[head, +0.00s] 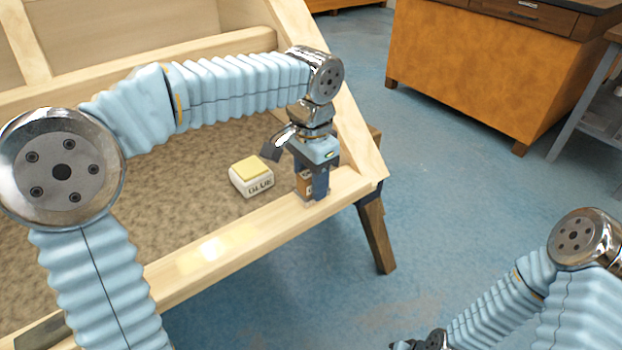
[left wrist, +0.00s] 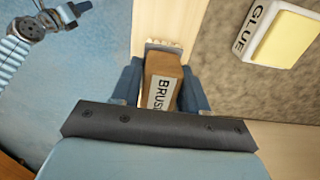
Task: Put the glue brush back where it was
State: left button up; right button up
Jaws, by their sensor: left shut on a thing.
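The glue brush, a brown block labelled BRUSH with pale bristles, is between the fingers of my left gripper (head: 312,185). The brush (left wrist: 162,85) shows best in the left wrist view; in the head view only a brown side (head: 302,184) shows. My left gripper points down, shut on the brush, at the front wooden rail (head: 270,226) near its right end. I cannot tell whether the brush touches the rail. The white glue pot (head: 251,176) with a yellow top stands left of the gripper on the brown mottled panel. My right gripper (left wrist: 68,12) shows small in the left wrist view; its jaws are unclear.
A glossy pale patch (head: 212,247) lies on the front rail. A slanted wooden post (head: 345,120) rises close behind my left gripper. Blue floor (head: 460,190) is open to the right, with an orange wooden cabinet (head: 480,70) at the back.

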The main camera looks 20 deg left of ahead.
pick_arm(q)
jog(key=shift+f, duration=0.1)
jog(key=o, duration=1)
notch_tip(320, 180, up, 12)
jog(key=shift+r+p, duration=0.2)
jog(key=shift+p, duration=0.85)
